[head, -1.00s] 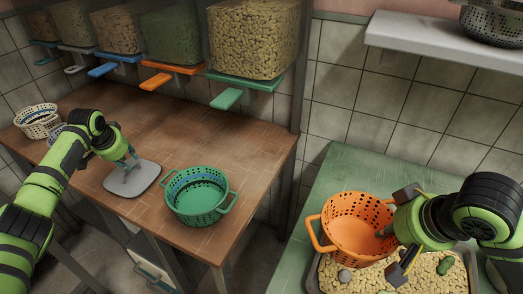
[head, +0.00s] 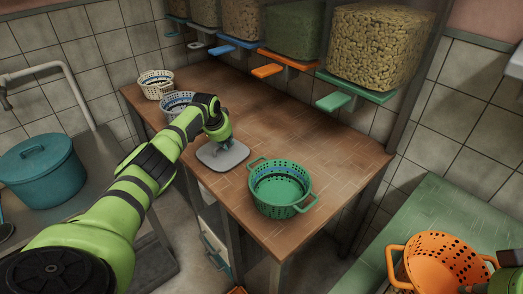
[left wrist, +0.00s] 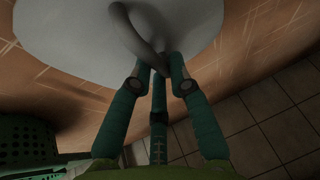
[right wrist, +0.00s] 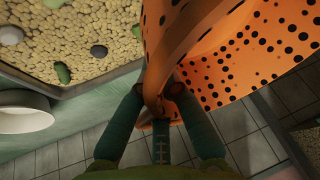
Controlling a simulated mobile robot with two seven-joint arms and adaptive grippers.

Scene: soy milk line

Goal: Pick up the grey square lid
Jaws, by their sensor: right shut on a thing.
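The grey square lid (head: 236,158) lies flat on the brown table, left of the green colander. It also fills the top of the left wrist view (left wrist: 75,28), where its curved grey handle (left wrist: 138,30) shows. My left gripper (head: 222,146) is down over the middle of the lid. In the left wrist view its fingertips (left wrist: 165,64) stand apart, with the handle's end between them; I cannot make out firm contact. My right gripper (right wrist: 157,95) is shut on the handle of the orange colander (right wrist: 225,75).
The green colander (head: 280,188) stands close to the lid's right. Pale baskets (head: 156,84) stand at the table's back left. Bean dispensers (head: 375,48) hang along the wall behind. A teal pot (head: 40,170) stands at left. A tray of beans (right wrist: 70,35) is near my right gripper.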

